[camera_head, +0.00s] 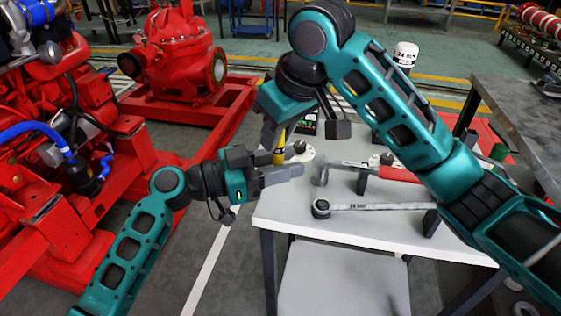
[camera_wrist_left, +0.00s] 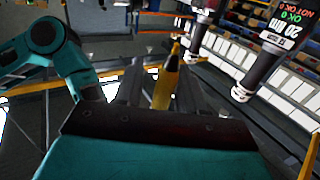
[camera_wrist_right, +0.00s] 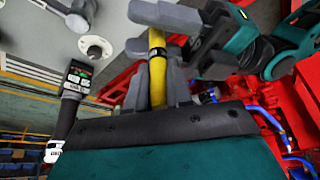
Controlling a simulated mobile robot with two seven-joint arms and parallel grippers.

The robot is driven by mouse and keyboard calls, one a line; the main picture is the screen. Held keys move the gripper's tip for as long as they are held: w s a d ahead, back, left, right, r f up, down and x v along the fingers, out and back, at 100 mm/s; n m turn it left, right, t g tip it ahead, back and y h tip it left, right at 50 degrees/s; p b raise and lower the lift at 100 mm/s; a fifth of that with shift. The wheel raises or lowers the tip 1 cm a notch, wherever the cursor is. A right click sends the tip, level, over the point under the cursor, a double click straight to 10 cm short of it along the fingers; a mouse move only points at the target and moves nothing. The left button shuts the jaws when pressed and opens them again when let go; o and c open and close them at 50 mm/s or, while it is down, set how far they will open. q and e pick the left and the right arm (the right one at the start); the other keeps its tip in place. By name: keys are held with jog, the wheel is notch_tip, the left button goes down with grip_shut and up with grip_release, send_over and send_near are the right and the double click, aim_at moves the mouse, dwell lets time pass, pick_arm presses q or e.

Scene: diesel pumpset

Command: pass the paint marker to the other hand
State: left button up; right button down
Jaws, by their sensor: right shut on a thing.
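The paint marker (camera_head: 279,150) is yellow with a dark band. It stands upright near the left edge of the table in the head view. My right gripper (camera_head: 274,132) comes down from above and is shut on the marker's upper part. In the right wrist view the marker (camera_wrist_right: 157,68) runs between its two fingers. My left gripper (camera_head: 286,173) is level, its fingers pointing right at the marker's lower part. In the left wrist view the marker (camera_wrist_left: 166,82) stands between its fingers, which look open around it. The marker's ends are partly hidden by the grippers.
A tool with a lit display (camera_head: 308,126) stands behind. Red pump machinery (camera_head: 180,55) fills the left.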

pick_arm(q)
jog(key=shift+s, duration=0.1)
grip_shut()
pick_arm(e)
jog(key=c, duration=0.9)
grip_release()
jog(key=shift+c, duration=0.2)
